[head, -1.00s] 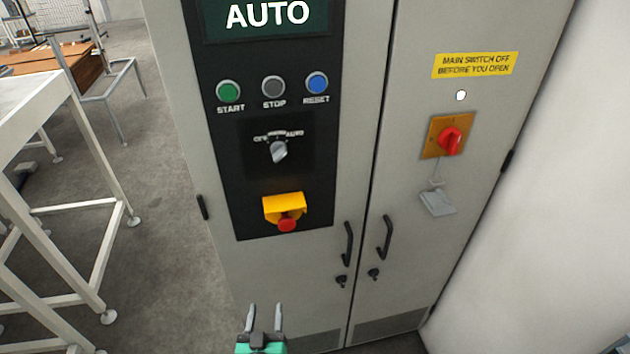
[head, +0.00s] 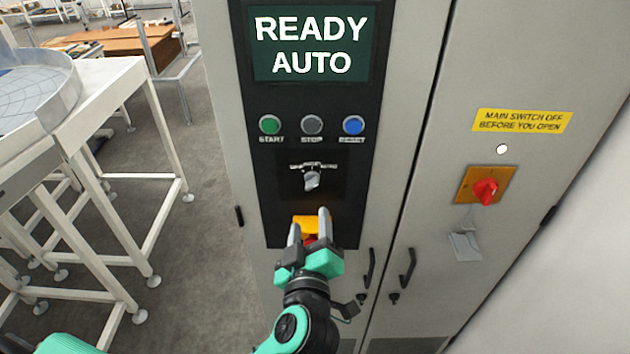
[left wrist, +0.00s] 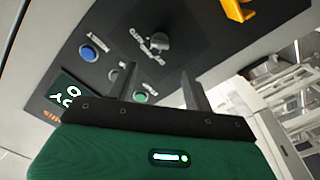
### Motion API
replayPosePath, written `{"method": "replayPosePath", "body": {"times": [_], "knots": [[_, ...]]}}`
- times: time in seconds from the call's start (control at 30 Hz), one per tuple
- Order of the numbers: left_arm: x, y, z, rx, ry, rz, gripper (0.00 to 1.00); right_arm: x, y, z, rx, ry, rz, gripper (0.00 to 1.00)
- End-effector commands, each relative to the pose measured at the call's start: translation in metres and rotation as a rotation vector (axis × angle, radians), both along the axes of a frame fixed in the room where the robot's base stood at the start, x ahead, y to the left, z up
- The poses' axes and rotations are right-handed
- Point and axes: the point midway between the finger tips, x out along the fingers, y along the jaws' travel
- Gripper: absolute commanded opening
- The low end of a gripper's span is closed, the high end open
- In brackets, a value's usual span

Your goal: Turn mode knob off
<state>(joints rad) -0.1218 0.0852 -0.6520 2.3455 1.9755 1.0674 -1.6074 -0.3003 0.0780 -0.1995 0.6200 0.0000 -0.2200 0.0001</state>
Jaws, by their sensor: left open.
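The mode knob (head: 312,180) is a small grey selector on the black panel of the cabinet, below the button row. Its pointer is turned to the upper right, toward the AUTO mark. The display (head: 312,45) reads READY AUTO. My left gripper (head: 308,220) is open and empty, its two fingers pointing up just below the knob and in front of the yellow emergency-stop guard (head: 306,223). In the left wrist view the knob (left wrist: 160,42) stands beyond the fingers (left wrist: 160,85), apart from them. My right gripper is not in view.
The START (head: 270,125), STOP (head: 312,125) and blue RESET (head: 353,125) buttons sit above the knob. The red main switch (head: 485,190) is on the right door. Black door handles (head: 407,268) stick out lower down. A white-framed table (head: 105,90) stands at the left.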

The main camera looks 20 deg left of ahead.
Motion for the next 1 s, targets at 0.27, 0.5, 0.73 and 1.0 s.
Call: {"method": "replayPosePath", "body": {"times": [0.27,0.5,0.73,1.0], "knots": [[0.059,0.017,0.005,0.002,-0.002,0.002,0.51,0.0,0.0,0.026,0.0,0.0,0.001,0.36],[0.095,0.027,0.003,0.002,-0.003,0.001,0.51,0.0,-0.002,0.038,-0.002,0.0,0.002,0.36],[0.107,0.031,0.001,0.0,-0.001,0.001,0.51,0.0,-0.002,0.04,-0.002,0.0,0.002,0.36],[0.107,0.031,0.0,0.0,-0.001,0.001,0.44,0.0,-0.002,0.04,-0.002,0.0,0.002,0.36]]}}
